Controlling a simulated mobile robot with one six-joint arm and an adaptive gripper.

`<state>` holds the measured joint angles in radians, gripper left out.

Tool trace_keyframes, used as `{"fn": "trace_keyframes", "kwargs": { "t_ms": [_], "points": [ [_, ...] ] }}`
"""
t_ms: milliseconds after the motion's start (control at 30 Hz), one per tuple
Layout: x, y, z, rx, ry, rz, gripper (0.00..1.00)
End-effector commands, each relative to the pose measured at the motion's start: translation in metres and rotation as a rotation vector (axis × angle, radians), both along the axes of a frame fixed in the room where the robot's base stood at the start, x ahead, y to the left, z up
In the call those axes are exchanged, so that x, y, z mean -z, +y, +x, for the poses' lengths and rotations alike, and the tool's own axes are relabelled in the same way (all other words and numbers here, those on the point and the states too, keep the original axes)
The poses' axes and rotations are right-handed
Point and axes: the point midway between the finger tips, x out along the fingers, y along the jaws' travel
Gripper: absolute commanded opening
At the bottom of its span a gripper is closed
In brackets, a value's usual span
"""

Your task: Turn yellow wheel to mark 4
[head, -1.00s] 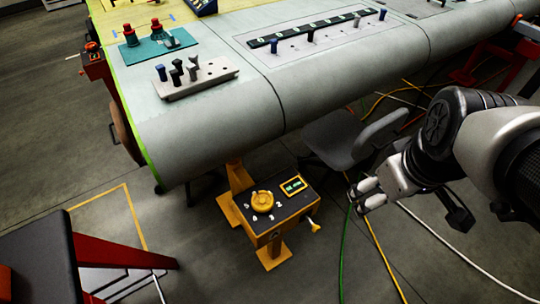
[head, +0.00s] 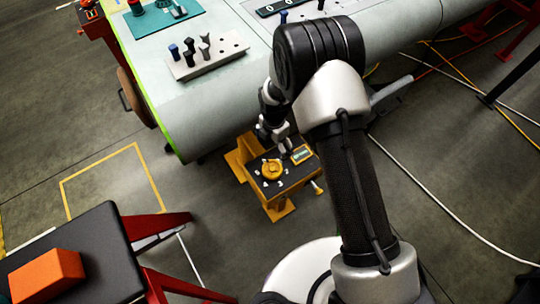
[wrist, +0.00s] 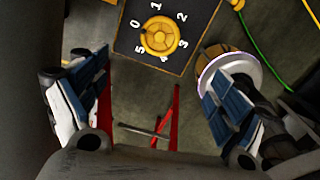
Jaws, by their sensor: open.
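The yellow wheel (head: 272,169) sits on the dark top of a yellow control box (head: 281,200) beside the wing. In the wrist view the wheel (wrist: 159,37) lies at the top centre, ringed by white numbers 0 to 5. A small dark spot on its rim seems to face the 0; I cannot be sure it is the pointer. The mark 4 (wrist: 164,59) is just below the wheel. My gripper (wrist: 156,64) is open and empty, its fingers apart on either side of the view, short of the wheel. In the head view my gripper (head: 285,147) is above the box's far side.
The grey wing (head: 210,100) overhangs behind. A dark-topped stand (head: 100,250) with an orange block (head: 47,278) is at lower left. Cables lie on the floor.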

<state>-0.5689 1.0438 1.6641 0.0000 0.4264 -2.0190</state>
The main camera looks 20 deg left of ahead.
Motion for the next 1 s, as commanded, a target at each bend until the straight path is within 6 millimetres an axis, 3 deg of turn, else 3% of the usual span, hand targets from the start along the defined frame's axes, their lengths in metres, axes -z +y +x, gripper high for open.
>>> {"fn": "trace_keyframes", "kwargs": {
  "t_ms": [267, 800, 1000],
  "points": [
    [0.031, 0.003, -0.005, -0.047, 0.007, -0.005, 0.90],
    [0.145, 0.002, -0.005, -0.044, 0.007, -0.005, 0.90],
    [0.174, 0.002, -0.005, -0.043, 0.007, -0.004, 0.90]
  ]
}}
